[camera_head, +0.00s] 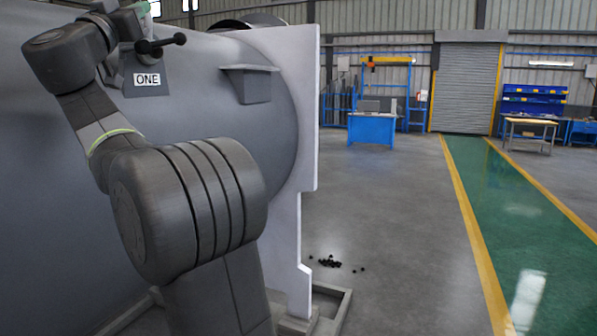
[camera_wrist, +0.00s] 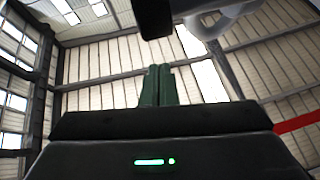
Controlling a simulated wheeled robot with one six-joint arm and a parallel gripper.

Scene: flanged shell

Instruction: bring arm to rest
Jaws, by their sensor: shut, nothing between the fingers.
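My arm rises in front of the large grey shell (camera_head: 225,120) in the head view and bends up to the top left, where its end leaves the picture. My gripper (camera_wrist: 157,72) shows in the wrist view: two dark green fingers stand side by side, closed together, with nothing seen between them. They are seen against the roof and its beams, so the wrist camera looks upward. A dark blunt shape, which I cannot identify, hangs into the top of the wrist view, apart from the fingers.
A plate labelled ONE (camera_head: 147,80) and a black handle with round ends (camera_head: 160,43) are close to my arm. The shell's pale flange (camera_head: 305,130) stands on a floor frame (camera_head: 332,300). Small black pieces (camera_head: 330,262) lie on the floor. The green walkway (camera_head: 510,210) at right is clear.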

